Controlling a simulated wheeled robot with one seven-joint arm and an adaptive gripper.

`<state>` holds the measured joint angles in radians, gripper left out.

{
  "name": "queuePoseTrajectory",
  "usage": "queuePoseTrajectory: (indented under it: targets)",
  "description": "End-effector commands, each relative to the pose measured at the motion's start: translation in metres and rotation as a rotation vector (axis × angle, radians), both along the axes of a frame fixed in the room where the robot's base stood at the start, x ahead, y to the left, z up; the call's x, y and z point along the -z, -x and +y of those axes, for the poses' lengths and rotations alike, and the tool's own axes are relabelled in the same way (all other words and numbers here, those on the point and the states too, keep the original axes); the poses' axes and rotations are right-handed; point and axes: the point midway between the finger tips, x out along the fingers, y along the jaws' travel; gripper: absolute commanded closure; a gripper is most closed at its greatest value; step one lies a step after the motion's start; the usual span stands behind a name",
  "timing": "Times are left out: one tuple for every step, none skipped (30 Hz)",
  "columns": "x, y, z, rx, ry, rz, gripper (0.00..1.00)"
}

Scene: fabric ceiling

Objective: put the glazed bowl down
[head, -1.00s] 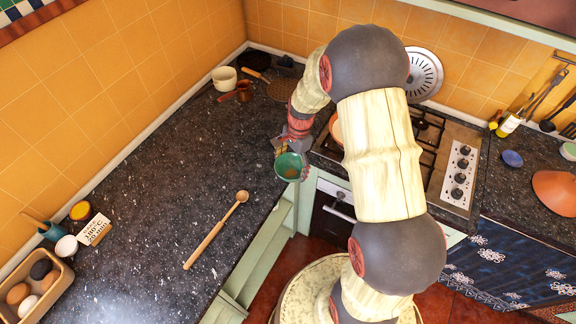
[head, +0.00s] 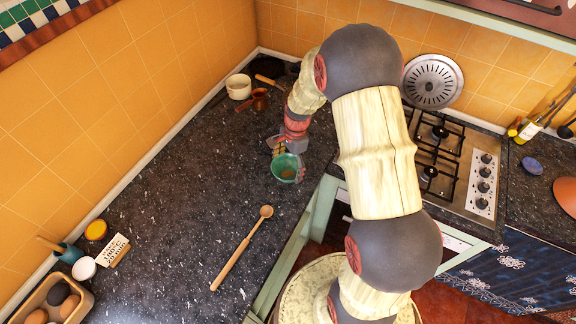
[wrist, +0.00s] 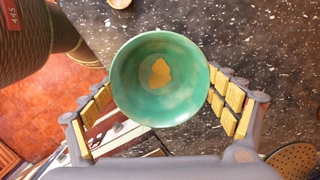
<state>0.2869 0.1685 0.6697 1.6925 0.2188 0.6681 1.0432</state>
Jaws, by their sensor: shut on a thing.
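The glazed bowl (head: 287,169) is green, with a brownish-yellow patch inside its bottom. My gripper (head: 286,160) is shut on it, with the bowl between the fingers and its opening facing up. In the head view the bowl shows over the dark speckled countertop (head: 180,200), near the front edge. In the wrist view the bowl (wrist: 160,78) fills the middle between the yellow-padded fingers. Its underside is hidden, so I cannot tell whether it touches the counter.
A wooden spoon (head: 241,250) lies on the counter nearer me. The gas hob (head: 450,160) is to the right. The counter left of the bowl is clear.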

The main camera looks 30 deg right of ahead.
Motion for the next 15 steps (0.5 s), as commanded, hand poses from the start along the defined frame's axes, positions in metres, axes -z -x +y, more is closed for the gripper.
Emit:
queuePoseTrajectory:
  targets:
    - [0.005,0.0,0.0,0.0,-0.001,0.001,0.44]
    - [0.008,0.0,0.0,0.0,-0.001,0.001,0.44]
    - [0.012,0.001,0.0,0.0,-0.001,0.001,0.44]
    - [0.015,0.001,0.0,0.0,-0.001,0.001,0.44]
    - [0.018,0.001,0.0,0.0,-0.001,0.002,0.44]
    - [0.022,0.001,0.0,0.0,-0.001,0.002,0.44]
    - [0.026,0.001,0.0,0.0,-0.001,0.002,0.44]
    - [0.029,0.001,0.0,0.0,-0.001,0.003,0.44]
    - [0.034,0.001,0.0,0.0,-0.001,0.003,0.44]
    - [0.037,0.001,0.0,0.0,-0.001,0.003,0.44]
    - [0.041,0.001,0.0,0.0,-0.001,0.003,0.44]
    - [0.045,0.001,0.0,0.0,-0.001,0.002,0.44]
    - [0.048,0.001,0.0,0.0,-0.001,0.002,0.44]
    - [0.05,0.001,0.0,0.0,-0.001,0.001,0.44]
    - [0.053,0.0,0.0,0.0,-0.001,0.001,0.44]
